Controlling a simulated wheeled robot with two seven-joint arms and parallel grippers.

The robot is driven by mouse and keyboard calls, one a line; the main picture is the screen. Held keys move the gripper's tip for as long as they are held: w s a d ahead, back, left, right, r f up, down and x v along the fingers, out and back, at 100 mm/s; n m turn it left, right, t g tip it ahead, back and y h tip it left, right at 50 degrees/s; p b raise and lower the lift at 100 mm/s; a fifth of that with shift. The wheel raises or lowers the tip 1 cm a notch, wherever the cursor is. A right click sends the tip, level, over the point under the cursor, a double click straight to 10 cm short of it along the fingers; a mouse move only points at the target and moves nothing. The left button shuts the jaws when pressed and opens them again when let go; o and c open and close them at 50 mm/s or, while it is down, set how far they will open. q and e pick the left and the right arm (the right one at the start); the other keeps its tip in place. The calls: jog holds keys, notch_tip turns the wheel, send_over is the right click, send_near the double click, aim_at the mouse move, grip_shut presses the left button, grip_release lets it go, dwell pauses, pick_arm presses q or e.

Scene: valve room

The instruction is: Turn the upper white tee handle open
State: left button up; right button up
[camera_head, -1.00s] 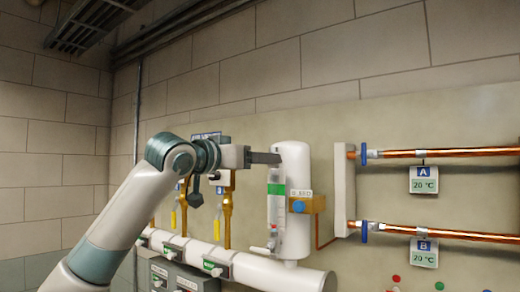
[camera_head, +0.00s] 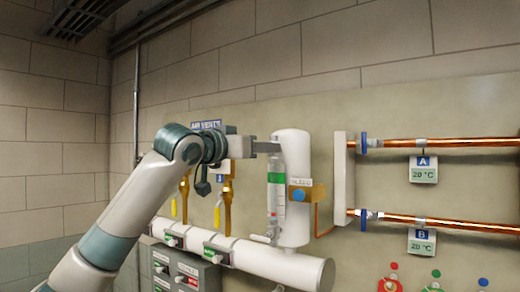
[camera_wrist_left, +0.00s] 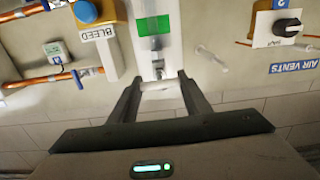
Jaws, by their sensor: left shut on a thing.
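The upper white tee handle (camera_wrist_left: 158,86) shows in the left wrist view as a short white bar between my fingertips, at the end of the sight glass with a green band (camera_wrist_left: 152,26). My left gripper (camera_wrist_left: 157,84) is shut on this handle. In the head view my left gripper (camera_head: 276,148) reaches the top of the sight glass (camera_head: 276,188), beside the white vertical cylinder (camera_head: 293,205); the handle is hidden there behind the fingers. A lower white tee handle (camera_head: 262,238) shows at the foot of the glass. My right gripper is not in view.
A brass bleed block with a blue knob (camera_head: 299,195) is close to the right of the glass. Brass valves with yellow tags (camera_head: 227,195) stand to the left. A white horizontal pipe (camera_head: 250,256) runs below. Copper pipes (camera_head: 450,143) run right.

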pick_arm(q)
jog(key=shift+n, duration=0.3)
jog(key=n+b, duration=0.2)
jog(key=n, duration=0.1)
jog(key=shift+f+n+b, duration=0.15)
jog(key=shift+n+b, duration=0.25)
jog(key=n+b, duration=0.2)
jog(key=n, duration=0.2)
jog(key=shift+b, duration=0.3)
jog(key=n+b, duration=0.2)
jog(key=n, duration=0.3)
jog(key=shift+w+a+f+n+b, duration=0.1)
jog(key=shift+n+b, duration=1.05)
jog(key=shift+n, duration=1.15)
jog(key=o, duration=1)
jog(key=shift+a, duration=0.1)
jog(key=shift+o, duration=0.2)
